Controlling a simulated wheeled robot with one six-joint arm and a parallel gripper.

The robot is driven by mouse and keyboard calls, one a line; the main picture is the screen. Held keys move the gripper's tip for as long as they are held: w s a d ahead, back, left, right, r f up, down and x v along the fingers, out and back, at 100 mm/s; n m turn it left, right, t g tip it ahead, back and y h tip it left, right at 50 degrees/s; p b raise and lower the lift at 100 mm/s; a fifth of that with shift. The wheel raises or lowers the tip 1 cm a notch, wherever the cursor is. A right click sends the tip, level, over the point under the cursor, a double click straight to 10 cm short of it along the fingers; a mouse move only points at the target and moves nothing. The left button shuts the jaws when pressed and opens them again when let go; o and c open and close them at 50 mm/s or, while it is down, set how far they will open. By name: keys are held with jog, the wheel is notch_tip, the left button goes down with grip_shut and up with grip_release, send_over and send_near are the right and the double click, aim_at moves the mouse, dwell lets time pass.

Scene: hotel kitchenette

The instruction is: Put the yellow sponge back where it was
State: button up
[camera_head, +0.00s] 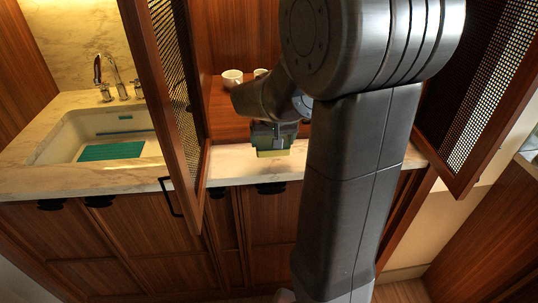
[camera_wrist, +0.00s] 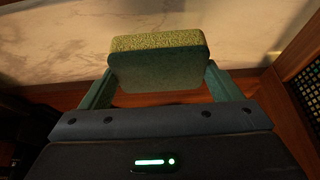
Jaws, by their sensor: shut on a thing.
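The yellow sponge (camera_wrist: 158,41) is in my gripper, between two green fingers, in the wrist view. Its top face is yellow and the side facing the camera looks dark green in shadow. In the head view the sponge (camera_head: 273,152) shows as a small yellow-green block under my gripper (camera_head: 272,138), in front of the open cabinet and over the marble counter (camera_head: 226,165). My gripper is shut on the sponge. I cannot tell whether the sponge touches the counter. Much of the cabinet is hidden behind my arm.
A sink (camera_head: 60,138) with a teal mat (camera_head: 112,151) in it and a faucet (camera_head: 98,70) is at the left. Open mesh cabinet doors stand left (camera_head: 178,95) and right (camera_head: 487,90) of my arm. White cups (camera_head: 232,78) stand inside the cabinet.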

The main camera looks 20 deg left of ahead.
aim_at(273, 151)
jog(key=shift+f, duration=2.25)
jog(key=shift+f, duration=0.25)
jog(key=o, duration=0.7)
jog(key=shift+r, duration=0.1)
jog(key=shift+s+r, duration=0.15)
jog(key=shift+r, duration=0.45)
jog(key=v, duration=1.1)
jog(key=shift+d, duration=0.15)
